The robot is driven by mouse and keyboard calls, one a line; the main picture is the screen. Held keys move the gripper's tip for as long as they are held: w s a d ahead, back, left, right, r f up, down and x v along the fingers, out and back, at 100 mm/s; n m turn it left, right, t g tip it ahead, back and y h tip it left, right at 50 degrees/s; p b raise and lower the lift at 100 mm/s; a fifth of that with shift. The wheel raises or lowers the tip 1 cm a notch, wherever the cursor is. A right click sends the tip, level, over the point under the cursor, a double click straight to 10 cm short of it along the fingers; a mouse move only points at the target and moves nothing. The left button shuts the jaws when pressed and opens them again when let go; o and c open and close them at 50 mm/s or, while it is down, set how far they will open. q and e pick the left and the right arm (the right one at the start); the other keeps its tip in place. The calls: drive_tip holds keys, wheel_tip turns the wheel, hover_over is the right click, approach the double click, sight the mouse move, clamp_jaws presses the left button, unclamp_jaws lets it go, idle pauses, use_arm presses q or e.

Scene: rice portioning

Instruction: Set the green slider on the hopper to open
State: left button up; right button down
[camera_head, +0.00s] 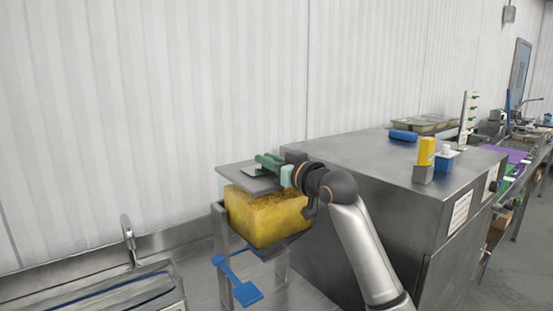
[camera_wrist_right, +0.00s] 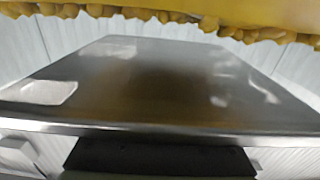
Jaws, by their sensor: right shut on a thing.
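The hopper (camera_head: 268,222) is a yellow, open-looking box with a grainy yellow fill, standing on a metal frame left of the steel cabinet. A flat grey plate (camera_head: 232,174) lies over its top at the back. A green slider handle (camera_head: 268,160) shows on the plate. My right gripper (camera_head: 287,173) reaches in from the right at the plate's right end and is shut on the green part. Its fingertips are small and partly hidden by the wrist. In the right wrist view, a yellow grainy edge (camera_wrist_right: 170,14) fills the top. My left gripper is not in view.
The steel cabinet (camera_head: 390,165) stands right of the hopper, with a yellow bottle (camera_head: 426,152) and blue items on top. A sink (camera_head: 120,290) with a tap is at the lower left. The corrugated wall is close behind.

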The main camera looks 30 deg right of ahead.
drive_tip(key=shift+a+f, duration=0.15)
drive_tip(key=c, duration=0.8)
unclamp_jaws()
drive_tip(key=shift+a, duration=0.15)
drive_tip(key=shift+c, duration=0.2)
drive_tip(key=shift+s, duration=0.25)
drive_tip(key=s+d+b, duration=0.1)
drive_tip(key=s+b, duration=0.2)
drive_tip(key=s, duration=0.9)
drive_tip(key=shift+d, duration=0.1)
